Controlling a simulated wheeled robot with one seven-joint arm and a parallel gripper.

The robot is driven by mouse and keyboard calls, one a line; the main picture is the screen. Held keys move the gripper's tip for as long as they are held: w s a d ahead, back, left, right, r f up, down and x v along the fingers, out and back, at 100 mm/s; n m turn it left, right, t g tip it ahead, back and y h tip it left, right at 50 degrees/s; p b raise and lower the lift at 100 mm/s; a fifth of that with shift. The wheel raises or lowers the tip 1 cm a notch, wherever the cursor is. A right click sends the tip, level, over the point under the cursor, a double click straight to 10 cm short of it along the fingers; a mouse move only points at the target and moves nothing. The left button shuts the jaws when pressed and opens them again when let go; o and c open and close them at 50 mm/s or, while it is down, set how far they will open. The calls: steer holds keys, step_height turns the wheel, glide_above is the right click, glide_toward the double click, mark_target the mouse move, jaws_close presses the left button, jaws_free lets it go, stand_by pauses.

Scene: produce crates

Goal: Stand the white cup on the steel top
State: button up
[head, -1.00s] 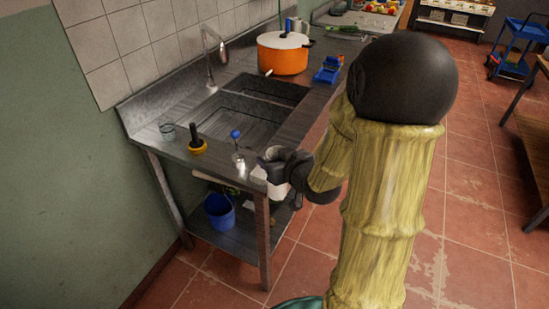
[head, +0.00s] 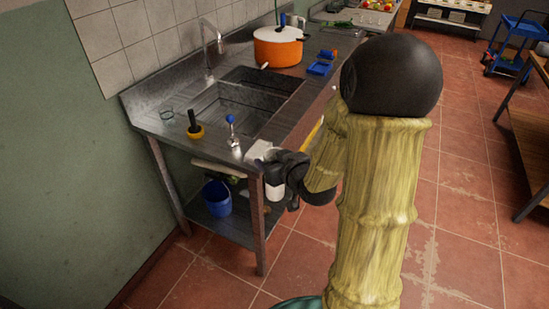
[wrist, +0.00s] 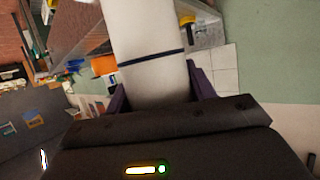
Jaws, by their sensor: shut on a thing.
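The white cup (wrist: 148,45) fills the middle of the wrist view, a pale cylinder with a dark band. My gripper (wrist: 155,98) is shut on its sides. In the head view my gripper (head: 283,170) is at the near right corner of the steel top (head: 217,150), just off its front edge. White of the cup (head: 275,192) shows below the jaws; the fingers hide much of it. I cannot tell whether it touches the edge.
On the steel top are a clear glass (head: 166,115), a black-handled yellow thing (head: 195,130), a blue-knobbed metal thing (head: 232,138), an orange pot (head: 277,50) and a blue tray (head: 320,68). The sink (head: 230,108) is behind. A blue bucket (head: 217,198) stands on the shelf below.

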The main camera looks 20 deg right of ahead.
steer(key=a+f+m+h+p, duration=0.2)
steer(key=a+f+p, duration=0.1)
steer(key=f, duration=1.7)
steer(key=shift+s+a+h, duration=0.15)
steer(key=shift+h, duration=0.15)
